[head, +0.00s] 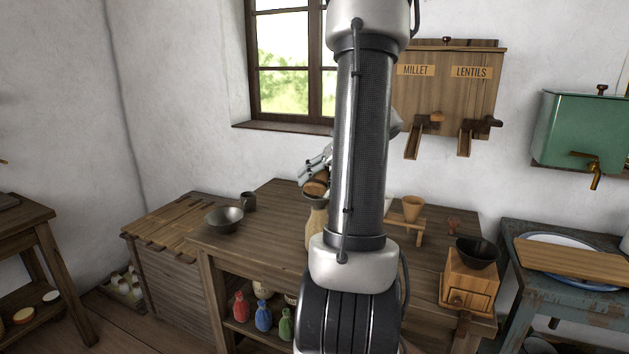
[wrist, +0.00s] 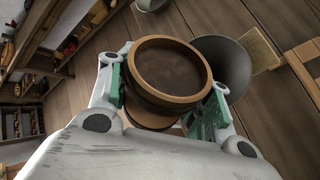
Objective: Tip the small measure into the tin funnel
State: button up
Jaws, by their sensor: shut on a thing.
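My gripper (wrist: 165,100) is shut on the small measure (wrist: 168,72), a round brown wooden cup with a paler rim. In the wrist view its mouth faces the camera; the inside is dark brown and I cannot tell what it holds. In the head view the measure (head: 316,187) shows just left of my arm and looks tilted. The tin funnel (head: 313,201) is a grey cone, partly hidden, on a tan vessel (head: 317,228) just below the measure. A grey cone beside the measure in the wrist view looks like the funnel (wrist: 222,62).
A grey bowl (head: 223,219) and a dark cup (head: 248,201) stand left on the wooden table. The millet and lentils dispenser (head: 450,88) hangs behind. My arm hides the table's middle.

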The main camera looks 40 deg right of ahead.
dwell(0.5)
jog(key=shift+f+m+g+y, duration=0.1)
jog(key=shift+m+g+y, duration=0.4)
jog(key=shift+y, duration=0.3)
dwell(0.8)
jog(key=shift+f+m+g+y, duration=0.3)
jog(key=shift+m+g+y, duration=0.1)
jog(key=shift+y, duration=0.2)
dwell(1.0)
jog(key=shift+w+d+m+g+y, duration=0.15)
jog(key=shift+m+g+y, duration=0.15)
jog(key=shift+y, duration=0.3)
jog(key=shift+r, duration=0.1)
dwell(0.9)
